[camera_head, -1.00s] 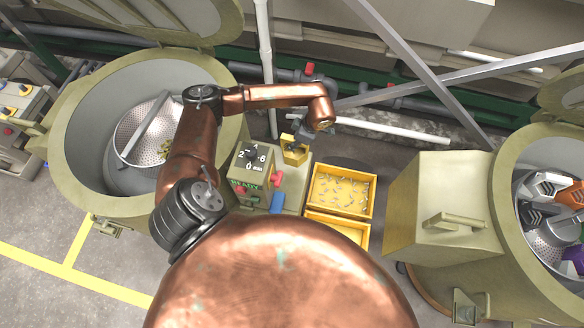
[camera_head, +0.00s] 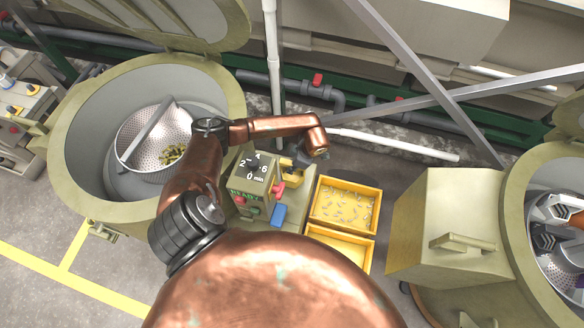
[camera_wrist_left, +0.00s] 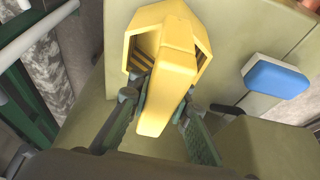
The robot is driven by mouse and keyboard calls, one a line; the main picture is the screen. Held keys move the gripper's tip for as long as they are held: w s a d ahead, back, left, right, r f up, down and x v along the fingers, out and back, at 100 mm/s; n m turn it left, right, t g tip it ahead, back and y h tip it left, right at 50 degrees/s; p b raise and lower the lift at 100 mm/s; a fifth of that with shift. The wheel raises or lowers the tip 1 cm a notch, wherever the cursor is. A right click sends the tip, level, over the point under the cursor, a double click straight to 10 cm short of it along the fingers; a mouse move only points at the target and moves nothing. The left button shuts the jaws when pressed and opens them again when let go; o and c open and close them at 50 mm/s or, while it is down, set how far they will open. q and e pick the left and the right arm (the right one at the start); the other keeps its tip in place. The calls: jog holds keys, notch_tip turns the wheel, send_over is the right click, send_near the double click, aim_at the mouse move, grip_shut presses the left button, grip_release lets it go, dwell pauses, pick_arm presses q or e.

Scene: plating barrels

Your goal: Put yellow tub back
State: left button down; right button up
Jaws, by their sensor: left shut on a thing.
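The yellow tub (camera_wrist_left: 192,40) is in my left gripper (camera_wrist_left: 160,105). In the left wrist view, the green-grey fingers sit on either side of its long yellow handle, which points toward me. In the head view, the tub (camera_head: 288,173) shows only in part, under my left gripper (camera_head: 294,163), just right of the control box. It is over the beige bench surface (camera_wrist_left: 85,125). I cannot tell whether it touches the surface. My right gripper is not in view.
The control box (camera_head: 254,176) with dial and red knobs stands left of the tub. A blue-and-white block (camera_wrist_left: 277,76) lies on the bench. Two yellow trays (camera_head: 374,207) are to the right, the far one holding small parts. An open barrel (camera_head: 75,150) is at left.

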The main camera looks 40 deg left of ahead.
pick_arm(q)
jog(key=shift+r, duration=0.15)
jog(key=c, duration=1.8)
grip_release()
jog(key=shift+f, duration=0.2)
jog(key=shift+r, duration=0.1)
jog(key=p+v, duration=0.2)
jog(key=v, duration=0.9)
jog(key=shift+w+d+r, duration=0.15)
jog(key=shift+r, duration=0.35)
